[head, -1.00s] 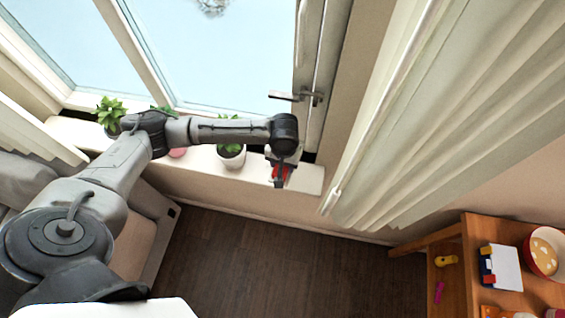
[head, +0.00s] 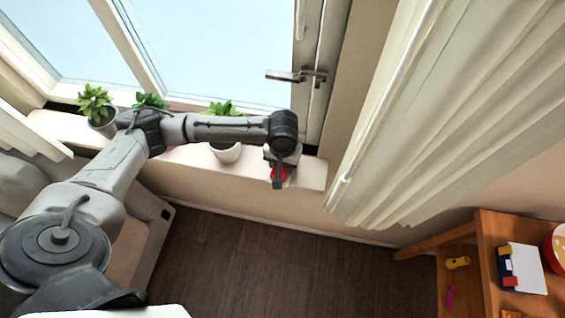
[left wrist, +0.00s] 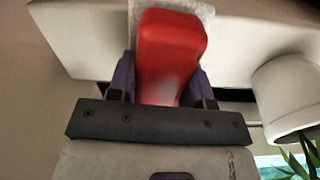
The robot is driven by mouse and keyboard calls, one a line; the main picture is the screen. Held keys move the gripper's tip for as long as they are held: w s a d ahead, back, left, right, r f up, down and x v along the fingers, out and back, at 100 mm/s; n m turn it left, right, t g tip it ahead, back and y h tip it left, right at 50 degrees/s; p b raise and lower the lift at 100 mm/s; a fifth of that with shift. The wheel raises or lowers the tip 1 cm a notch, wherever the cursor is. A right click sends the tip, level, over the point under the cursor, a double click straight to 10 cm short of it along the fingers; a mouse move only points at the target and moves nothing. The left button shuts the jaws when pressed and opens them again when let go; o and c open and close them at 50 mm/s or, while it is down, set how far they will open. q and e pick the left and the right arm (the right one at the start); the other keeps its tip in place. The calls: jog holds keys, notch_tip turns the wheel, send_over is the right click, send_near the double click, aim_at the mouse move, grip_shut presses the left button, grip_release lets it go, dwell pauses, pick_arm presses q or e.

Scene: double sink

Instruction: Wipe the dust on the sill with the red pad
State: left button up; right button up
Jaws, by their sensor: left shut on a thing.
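The red pad (left wrist: 170,55) is held between the purple-sided fingers of my left gripper (left wrist: 165,80) in the left wrist view. In the head view the left gripper (head: 279,175) is at the right end of the pale window sill (head: 312,174), with a bit of the red pad (head: 277,174) showing under it. A greyish, speckled patch that looks like dust (left wrist: 205,12) shows on the sill beside and behind the pad's far end. I cannot tell whether the pad touches the sill. My right gripper is not in view.
A white potted plant (head: 226,153) stands on the sill just left of the gripper; its pot (left wrist: 288,95) shows at the right of the wrist view. More plants (head: 95,103) stand further left. A curtain (head: 400,130) hangs right of the sill. A wooden shelf (head: 487,250) stands lower right.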

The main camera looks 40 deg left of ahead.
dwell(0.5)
pick_arm(q)
jog(key=shift+f, duration=0.6)
jog(key=shift+f, duration=0.4)
jog(key=shift+w, duration=0.1)
